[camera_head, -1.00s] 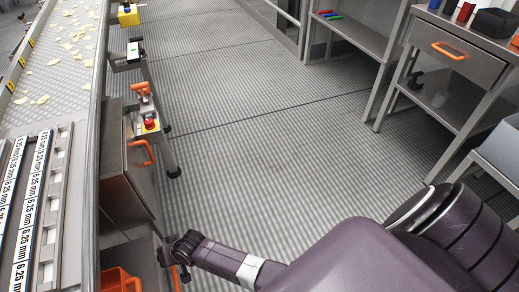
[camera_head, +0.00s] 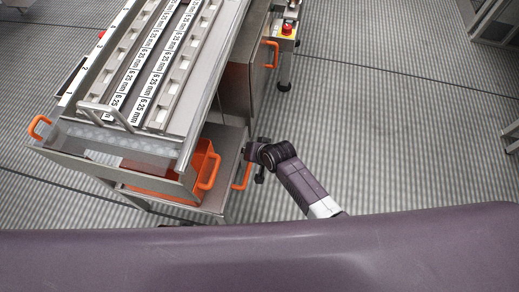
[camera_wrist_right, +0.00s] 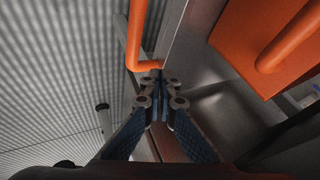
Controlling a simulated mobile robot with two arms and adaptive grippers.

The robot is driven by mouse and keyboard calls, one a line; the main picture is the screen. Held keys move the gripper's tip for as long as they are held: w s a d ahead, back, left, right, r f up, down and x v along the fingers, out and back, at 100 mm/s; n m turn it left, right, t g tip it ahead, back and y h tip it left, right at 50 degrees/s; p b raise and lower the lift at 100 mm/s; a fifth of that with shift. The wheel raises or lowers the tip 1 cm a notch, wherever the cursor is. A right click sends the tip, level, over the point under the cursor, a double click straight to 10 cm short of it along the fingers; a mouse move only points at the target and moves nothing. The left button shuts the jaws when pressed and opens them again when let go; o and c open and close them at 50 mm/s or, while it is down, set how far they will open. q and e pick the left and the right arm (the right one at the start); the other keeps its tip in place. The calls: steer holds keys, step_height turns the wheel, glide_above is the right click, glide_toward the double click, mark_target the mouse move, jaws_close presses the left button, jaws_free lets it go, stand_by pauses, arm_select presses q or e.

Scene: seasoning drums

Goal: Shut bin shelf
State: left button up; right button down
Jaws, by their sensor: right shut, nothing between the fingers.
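The bin shelf (camera_head: 230,150) is a grey metal shelf low on the machine. It sticks out on the machine's right side, with an orange handle (camera_head: 241,175) on its outer face. An orange bin (camera_head: 203,165) sits on it, partly hidden by the machine. My right gripper (camera_head: 251,158) is shut and empty at the shelf's outer face, near the far end of the handle. In the right wrist view, its closed fingertips (camera_wrist_right: 162,98) are close to the handle (camera_wrist_right: 136,35) and the metal face; contact is unclear. The orange bin (camera_wrist_right: 255,40) is at upper right. My left gripper is not in view.
The machine's slotted top (camera_head: 150,60) carries size labels. A cabinet with another orange handle (camera_head: 270,53) and a red stop button (camera_head: 287,27) stand beyond the shelf. The ridged floor (camera_head: 400,130) to the right is clear.

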steer(key=v, duration=0.9)
steer(key=shift+s+d, duration=0.15)
steer(key=shift+d, duration=0.2)
steer(key=shift+r, duration=0.1)
